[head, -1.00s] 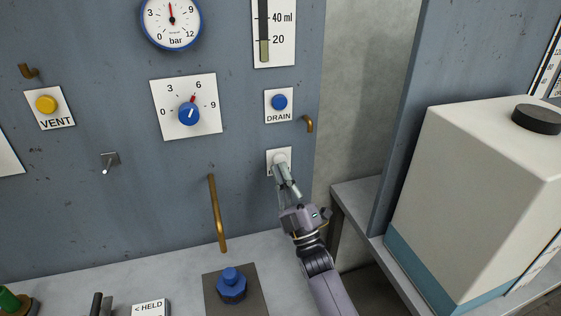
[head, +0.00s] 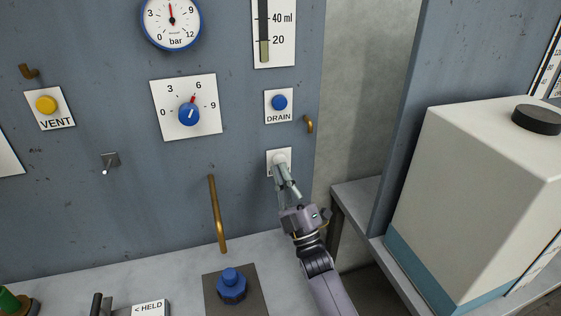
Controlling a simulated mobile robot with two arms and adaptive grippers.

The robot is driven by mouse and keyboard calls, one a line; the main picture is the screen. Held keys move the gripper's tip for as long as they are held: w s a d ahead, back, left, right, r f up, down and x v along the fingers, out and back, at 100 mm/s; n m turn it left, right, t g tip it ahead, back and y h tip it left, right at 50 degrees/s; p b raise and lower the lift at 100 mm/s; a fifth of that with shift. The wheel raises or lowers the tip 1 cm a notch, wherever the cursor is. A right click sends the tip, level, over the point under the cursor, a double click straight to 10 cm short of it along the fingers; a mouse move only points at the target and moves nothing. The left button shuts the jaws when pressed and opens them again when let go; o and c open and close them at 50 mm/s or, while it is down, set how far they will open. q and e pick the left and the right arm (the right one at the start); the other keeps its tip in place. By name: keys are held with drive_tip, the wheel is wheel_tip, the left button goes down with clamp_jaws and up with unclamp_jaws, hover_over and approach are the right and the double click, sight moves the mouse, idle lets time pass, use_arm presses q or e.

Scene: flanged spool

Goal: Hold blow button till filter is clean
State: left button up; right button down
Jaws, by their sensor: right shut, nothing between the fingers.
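A white button (head: 279,156) sits on a small white plate (head: 270,157) low on the right of the grey-blue panel. Its label is hidden behind my right gripper, so I cannot read whether it says blow. My right gripper (head: 279,167) is shut and empty, its fingertips at the button and seeming to touch it. How far the button is pressed cannot be told. My left gripper is not in view. I cannot make out a filter; a sight tube (head: 264,30) with a scale, marked 20 and 40 ml, shows dark yellowish content near its bottom.
Above the button is a blue DRAIN button (head: 280,102) with a brass spout (head: 308,124) beside it. A blue dial (head: 189,113), pressure gauge (head: 172,20) and yellow VENT button (head: 46,104) are further left. A brass pipe (head: 217,213) is nearby. A big white container (head: 480,190) stands right.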

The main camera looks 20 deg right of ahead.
drive_tip(key=shift+w+b, duration=0.35)
drive_tip(key=shift+w, duration=0.1)
drive_tip(key=shift+w+b, duration=0.45)
idle(0.6)
drive_tip(key=shift+s, duration=0.1)
idle(1.3)
drive_tip(key=shift+s+p, duration=0.5)
drive_tip(key=shift+s, duration=0.3)
drive_tip(key=s+p, duration=0.2)
drive_tip(key=s, duration=0.3)
drive_tip(key=shift+s+d+f, duration=0.1)
idle(0.5)
